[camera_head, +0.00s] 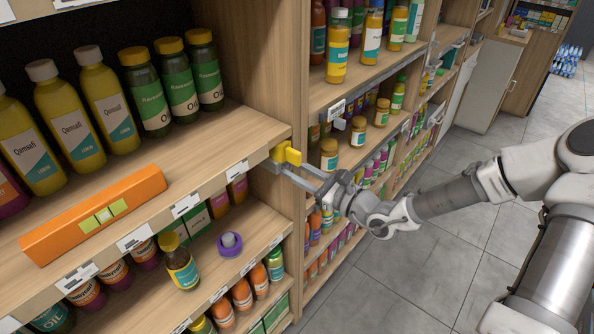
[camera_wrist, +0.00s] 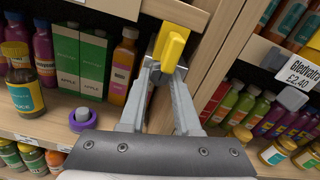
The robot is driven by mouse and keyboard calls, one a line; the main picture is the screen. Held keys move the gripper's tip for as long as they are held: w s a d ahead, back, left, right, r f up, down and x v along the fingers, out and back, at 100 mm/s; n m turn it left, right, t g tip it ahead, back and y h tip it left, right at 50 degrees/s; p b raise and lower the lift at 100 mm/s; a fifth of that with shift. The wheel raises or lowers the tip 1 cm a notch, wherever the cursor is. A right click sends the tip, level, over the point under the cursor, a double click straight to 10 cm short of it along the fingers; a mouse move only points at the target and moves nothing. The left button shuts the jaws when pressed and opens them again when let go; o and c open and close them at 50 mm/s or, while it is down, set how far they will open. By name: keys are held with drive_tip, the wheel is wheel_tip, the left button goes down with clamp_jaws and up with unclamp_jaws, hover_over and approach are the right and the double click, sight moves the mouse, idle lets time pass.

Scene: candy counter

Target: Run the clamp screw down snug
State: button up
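The screw's shaft is hidden.
An orange box (camera_head: 95,215) lies on the same shelf, left of the clamp, with bottles behind it. A purple ring-shaped item with a grey top (camera_head: 230,244) and a brown bottle (camera_head: 180,262) stand on the shelf below. The floor (camera_head: 430,270) at right is clear.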

clamp_jaws()
drive_tip(key=shift+r+p, duration=0.1)
drive_tip(key=shift+p, duration=0.25)
drive_tip(key=m+p, duration=0.2)
drive_tip(key=p, duration=0.1)
drive_tip(key=shift+r+m, duration=0.15)
drive_tip(key=shift+m, duration=0.15)
drive_tip(key=shift+f+m+p, duration=0.25)
drive_tip(key=shift+m+p, duration=1.35)
drive_tip(key=o, duration=0.7)
unclamp_jaws()
